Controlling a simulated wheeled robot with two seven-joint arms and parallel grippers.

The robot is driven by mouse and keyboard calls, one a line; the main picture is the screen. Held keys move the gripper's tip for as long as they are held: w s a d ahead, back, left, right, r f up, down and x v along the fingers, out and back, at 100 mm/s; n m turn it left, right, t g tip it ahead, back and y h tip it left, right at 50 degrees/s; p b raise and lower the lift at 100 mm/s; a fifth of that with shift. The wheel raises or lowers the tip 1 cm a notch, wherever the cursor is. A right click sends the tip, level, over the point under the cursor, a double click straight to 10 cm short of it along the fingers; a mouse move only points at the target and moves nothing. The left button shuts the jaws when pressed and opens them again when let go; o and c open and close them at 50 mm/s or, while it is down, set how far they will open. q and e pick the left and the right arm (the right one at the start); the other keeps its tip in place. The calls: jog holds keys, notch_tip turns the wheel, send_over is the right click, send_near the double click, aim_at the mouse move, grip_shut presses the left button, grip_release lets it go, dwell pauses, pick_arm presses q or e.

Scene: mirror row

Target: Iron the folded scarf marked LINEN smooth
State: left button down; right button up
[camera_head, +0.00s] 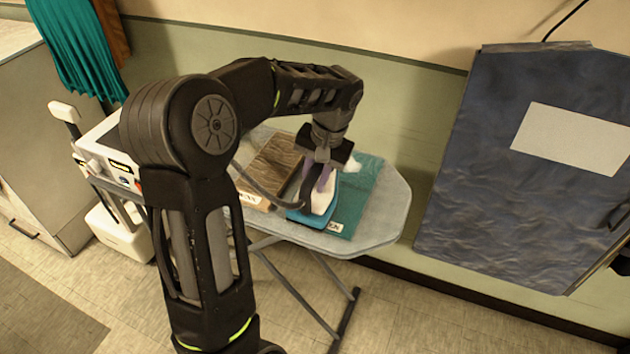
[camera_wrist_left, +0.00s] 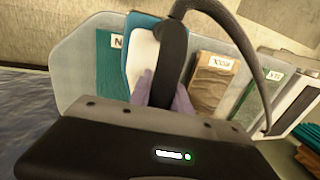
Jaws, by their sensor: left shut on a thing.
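My left gripper (camera_head: 320,181), with purple fingers, is shut on the dark handle of an iron (camera_head: 320,202) with a white body and blue lower part. In the left wrist view the iron (camera_wrist_left: 143,60) lies between the fingers (camera_wrist_left: 165,92). A folded teal scarf (camera_head: 362,189) is on the ironing board (camera_head: 392,213); its label (camera_head: 335,227) is partly hidden and shows letters like "EN". The iron overlaps the scarf's left part in the head view; whether it touches the cloth is unclear. The teal scarf (camera_wrist_left: 110,72) also shows in the left wrist view.
A folded brown cloth (camera_head: 274,160) with its own label lies left of the iron. Another labelled greenish cloth (camera_wrist_left: 243,103) shows in the left wrist view. A dark cord (camera_wrist_left: 247,48) arches from the iron. A large dark blue panel (camera_head: 500,200) stands right of the board.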

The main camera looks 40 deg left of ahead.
aim_at(315, 165)
pick_arm(q)
notch_tip(315, 165, up, 2)
jog(key=shift+r+p, duration=0.1)
jog(key=shift+p, duration=0.35)
jog(key=shift+r+p, duration=1)
jog(key=shift+r, duration=0.3)
